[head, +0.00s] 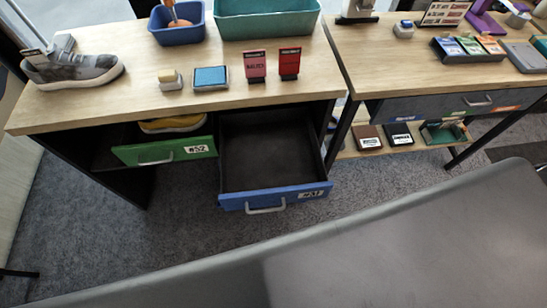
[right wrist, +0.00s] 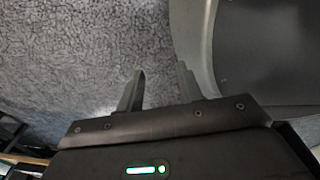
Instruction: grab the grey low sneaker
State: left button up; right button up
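The grey low sneaker (head: 75,68) stands on the left end of the wooden table top, toe to the right, with its pale sole on the wood. No gripper is near it in the head view, and neither gripper shows there. My right gripper (right wrist: 160,88) shows in the right wrist view with its two fingers apart and nothing between them. It hangs over the grey carpet, with the sneaker out of that view.
The green drawer (head: 165,150) and blue drawer (head: 274,195) stand pulled out; the blue one looks empty. On the table (head: 130,95) are a sponge block (head: 169,79), a blue pad (head: 211,77), two red cards, a blue bin (head: 177,24) and a teal tray (head: 264,22).

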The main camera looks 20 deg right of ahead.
aim_at(65, 70)
jog(key=u, duration=0.6)
jog(key=k, duration=0.45)
jog(key=u, duration=1.35)
jog(key=i, duration=1.25)
jog(key=z, duration=0.15)
